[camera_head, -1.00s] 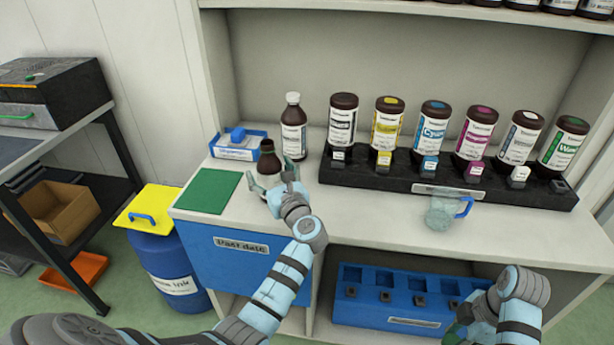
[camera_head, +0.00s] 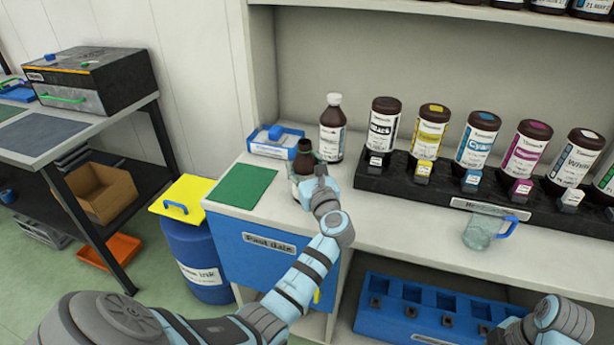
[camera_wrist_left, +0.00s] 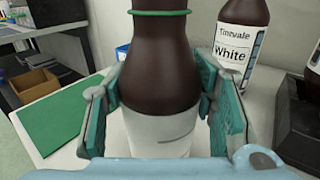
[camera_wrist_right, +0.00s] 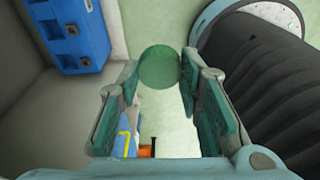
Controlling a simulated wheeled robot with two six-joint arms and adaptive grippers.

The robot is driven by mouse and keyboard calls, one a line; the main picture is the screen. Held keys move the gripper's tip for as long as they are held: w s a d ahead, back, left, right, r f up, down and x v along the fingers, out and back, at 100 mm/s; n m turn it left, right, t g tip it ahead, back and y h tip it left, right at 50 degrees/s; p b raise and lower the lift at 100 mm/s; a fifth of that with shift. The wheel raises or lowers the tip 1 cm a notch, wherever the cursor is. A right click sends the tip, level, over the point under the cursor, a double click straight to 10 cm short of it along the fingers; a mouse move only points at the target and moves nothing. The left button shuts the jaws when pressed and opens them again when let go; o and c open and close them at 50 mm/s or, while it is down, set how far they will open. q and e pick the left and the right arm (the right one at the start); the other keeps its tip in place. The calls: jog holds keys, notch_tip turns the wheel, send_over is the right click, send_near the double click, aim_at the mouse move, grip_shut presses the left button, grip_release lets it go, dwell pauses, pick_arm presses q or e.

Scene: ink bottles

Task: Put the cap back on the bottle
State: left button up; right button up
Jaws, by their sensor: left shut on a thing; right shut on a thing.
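A brown bottle (camera_head: 311,184) with a white label stands upright on the counter beside the green mat (camera_head: 242,188). Its dark neck has no cap visible on it, and a green ring circles the neck in the left wrist view (camera_wrist_left: 160,12). My left gripper (camera_head: 312,175) is shut on this bottle, one finger on each side of its body. In the right wrist view my right gripper (camera_wrist_right: 160,72) is shut on a round green cap (camera_wrist_right: 159,66), held at the fingertips. In the head view my right arm is low at the bottom right; its fingers are hidden.
A white-capped bottle (camera_head: 332,130) and a blue tray (camera_head: 270,152) stand behind the held bottle. A black rack (camera_head: 440,192) with several ink bottles and a clear jug (camera_head: 482,234) are to the right. A blue rack (camera_head: 420,312) sits below the counter.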

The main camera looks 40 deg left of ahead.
pick_arm(q)
jog(key=shift+r, duration=0.1)
